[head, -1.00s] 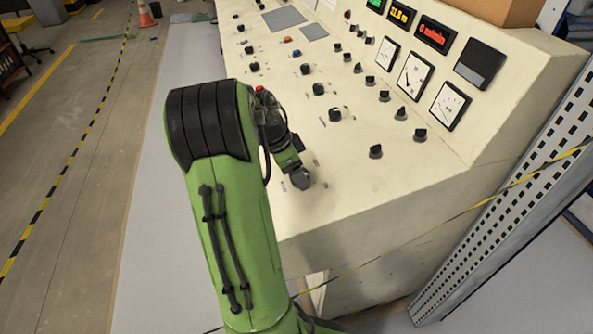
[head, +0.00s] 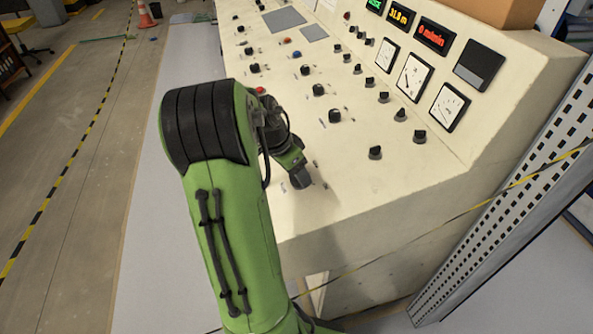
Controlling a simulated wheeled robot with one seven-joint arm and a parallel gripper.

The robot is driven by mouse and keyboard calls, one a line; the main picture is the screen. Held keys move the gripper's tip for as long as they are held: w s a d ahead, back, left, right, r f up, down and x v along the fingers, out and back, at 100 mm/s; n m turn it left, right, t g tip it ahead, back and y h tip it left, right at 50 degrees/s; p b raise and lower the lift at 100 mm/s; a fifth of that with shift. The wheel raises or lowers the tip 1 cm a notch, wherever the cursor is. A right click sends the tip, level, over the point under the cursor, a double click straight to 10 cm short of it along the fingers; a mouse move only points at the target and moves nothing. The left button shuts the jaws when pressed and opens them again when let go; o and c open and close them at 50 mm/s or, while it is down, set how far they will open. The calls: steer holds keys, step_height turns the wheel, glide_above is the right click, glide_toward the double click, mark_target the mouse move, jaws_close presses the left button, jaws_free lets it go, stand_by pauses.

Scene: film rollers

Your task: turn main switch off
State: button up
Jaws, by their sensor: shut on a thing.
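My gripper (head: 300,178) is at the near end of the cream control panel (head: 350,205), at the end of my green arm. It points down at the panel top and is shut on a small control there, which its dark fingers mostly hide. I cannot make out that control's shape or setting, or read a label that marks it as the main switch. A small pale label (head: 283,187) lies on the panel just left of the fingers.
Several black knobs (head: 334,116) stand in rows beyond my gripper, with one knob (head: 375,152) to its right. Dials (head: 449,107) and lit displays (head: 435,34) fill the sloped back. A perforated metal post (head: 505,215) stands at the right. The panel's near corner is bare.

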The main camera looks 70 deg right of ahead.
steer(key=n+p, duration=0.1)
steer(key=n, duration=0.4)
steer(key=shift+r+n+t, duration=0.1)
steer(key=shift+n+t, duration=0.2)
steer(key=shift+t, duration=0.1)
steer(key=shift+s+n+t+p, duration=0.1)
steer(key=shift+n+t+p, duration=0.3)
steer(key=shift+n, duration=1.9)
steer(key=o, duration=1.1)
steer(key=shift+c, duration=0.2)
steer(key=p+v, duration=0.5)
steer(key=v, duration=1)
steer(key=shift+a+r, duration=0.25)
steer(key=shift+a, duration=0.1)
